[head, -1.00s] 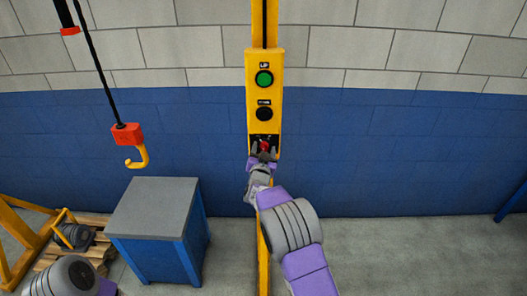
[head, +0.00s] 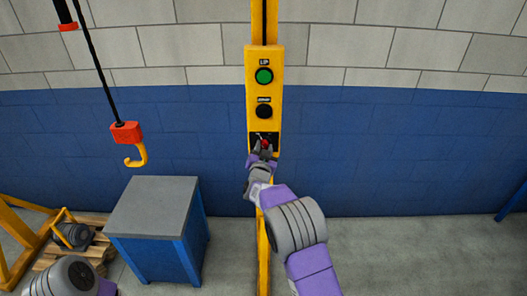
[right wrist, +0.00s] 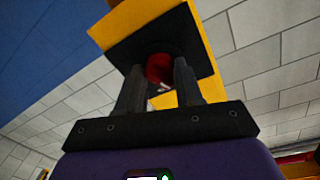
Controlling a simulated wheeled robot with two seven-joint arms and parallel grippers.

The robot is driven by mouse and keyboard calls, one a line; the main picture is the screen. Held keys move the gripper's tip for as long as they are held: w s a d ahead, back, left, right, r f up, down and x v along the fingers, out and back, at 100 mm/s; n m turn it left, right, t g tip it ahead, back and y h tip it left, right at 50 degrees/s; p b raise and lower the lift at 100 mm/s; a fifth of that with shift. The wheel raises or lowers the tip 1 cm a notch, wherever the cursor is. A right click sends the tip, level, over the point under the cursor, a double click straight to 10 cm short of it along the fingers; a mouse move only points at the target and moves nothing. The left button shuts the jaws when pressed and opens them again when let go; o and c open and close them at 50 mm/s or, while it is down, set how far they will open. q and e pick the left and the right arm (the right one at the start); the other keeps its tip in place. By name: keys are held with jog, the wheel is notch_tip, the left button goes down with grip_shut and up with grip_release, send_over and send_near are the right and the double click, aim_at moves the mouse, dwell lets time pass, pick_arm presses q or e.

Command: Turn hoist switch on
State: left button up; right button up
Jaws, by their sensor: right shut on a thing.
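The yellow control panel (head: 263,78) hangs on a yellow post. It has a green button marked UP (head: 264,76), a black button (head: 264,111) below it, and a red switch knob (head: 265,145) on a black plate at the bottom. The knob also shows in the right wrist view (right wrist: 159,67), between the fingers. My right gripper (head: 262,149) is at the knob from below and shut on it; the fingers (right wrist: 158,80) stand on either side of it. The knob is partly hidden by them. My left gripper is out of view.
A red hoist block with a yellow hook (head: 138,155) hangs on a cable at the left. A blue cabinet with a grey top (head: 155,208) stands below it. A motor on a wooden pallet (head: 75,236) and a yellow frame are at the far left. The floor at right is clear.

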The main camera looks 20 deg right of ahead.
jog(key=shift+m+g+y+b, duration=0.3)
jog(key=shift+m+y+b, duration=0.1)
jog(key=shift+m+b, duration=4.55)
jog(key=shift+r+m, duration=0.1)
jog(key=shift+m, duration=0.35)
jog(key=o, duration=1)
